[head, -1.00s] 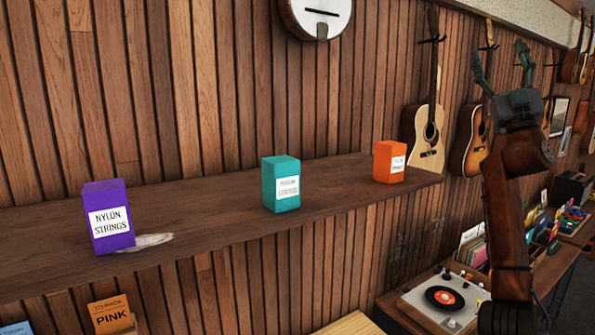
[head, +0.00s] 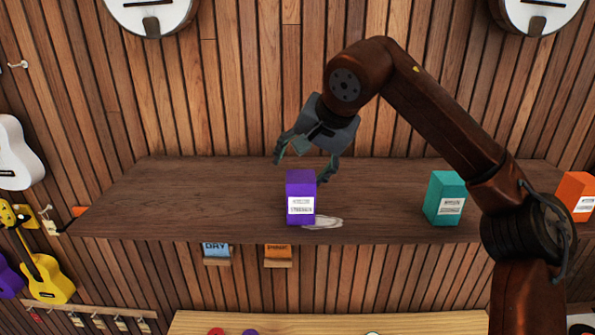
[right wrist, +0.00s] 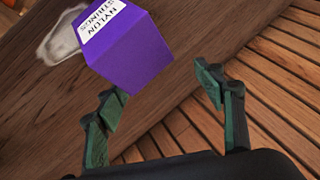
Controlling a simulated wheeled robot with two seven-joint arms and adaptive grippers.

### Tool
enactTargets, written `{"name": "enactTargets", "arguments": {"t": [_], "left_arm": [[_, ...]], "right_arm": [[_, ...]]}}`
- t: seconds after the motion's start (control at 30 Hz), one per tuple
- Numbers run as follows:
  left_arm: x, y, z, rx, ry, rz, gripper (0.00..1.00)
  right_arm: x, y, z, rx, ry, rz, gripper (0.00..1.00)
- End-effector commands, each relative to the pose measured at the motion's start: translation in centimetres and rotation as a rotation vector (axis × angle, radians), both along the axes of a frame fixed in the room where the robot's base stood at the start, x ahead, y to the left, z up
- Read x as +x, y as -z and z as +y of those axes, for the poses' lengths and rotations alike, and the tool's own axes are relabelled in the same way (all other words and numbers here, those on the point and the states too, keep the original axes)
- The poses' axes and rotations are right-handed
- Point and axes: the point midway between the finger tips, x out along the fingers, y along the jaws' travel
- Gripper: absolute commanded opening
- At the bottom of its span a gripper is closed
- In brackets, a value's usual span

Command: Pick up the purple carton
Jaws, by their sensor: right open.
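The purple carton (head: 301,190) stands upright on the wooden shelf (head: 200,205), with a white label on its front. My right gripper (head: 304,170) is open above and just behind the carton, its fingers spread and pointing down. In the right wrist view the carton (right wrist: 135,55) is close, just beyond the open fingertips (right wrist: 160,92), nearer the left finger. Nothing is between the fingers. I cannot tell whether a finger touches the carton. My left gripper is out of view.
A teal carton (head: 444,198) and an orange carton (head: 576,195) stand further right on the shelf. A pale patch (head: 323,222) lies beside the purple carton's base. The wall (head: 240,90) is close behind the gripper. The shelf's left part is clear.

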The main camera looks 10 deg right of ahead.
Motion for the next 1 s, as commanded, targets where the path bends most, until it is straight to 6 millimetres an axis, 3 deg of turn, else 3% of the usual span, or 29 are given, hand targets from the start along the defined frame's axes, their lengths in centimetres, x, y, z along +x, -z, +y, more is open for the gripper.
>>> {"name": "enactTargets", "arguments": {"t": [0.03, 0.1, 0.33, 1.0], "left_arm": [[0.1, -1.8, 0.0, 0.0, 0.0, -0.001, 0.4], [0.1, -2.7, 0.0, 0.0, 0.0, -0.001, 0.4], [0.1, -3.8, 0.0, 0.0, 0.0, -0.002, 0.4], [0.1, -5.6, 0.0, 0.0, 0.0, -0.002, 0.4]], "right_arm": [[-1.3, -1.2, 0.7, -0.109, -0.058, 0.032, 0.62], [-2.8, -1.1, 1.1, -0.232, -0.129, 0.081, 0.62], [-5.4, -1.0, 1.3, -0.417, -0.242, 0.17, 0.62], [-2.4, 5.7, 1.5, -0.423, -0.25, 0.175, 0.62]]}}
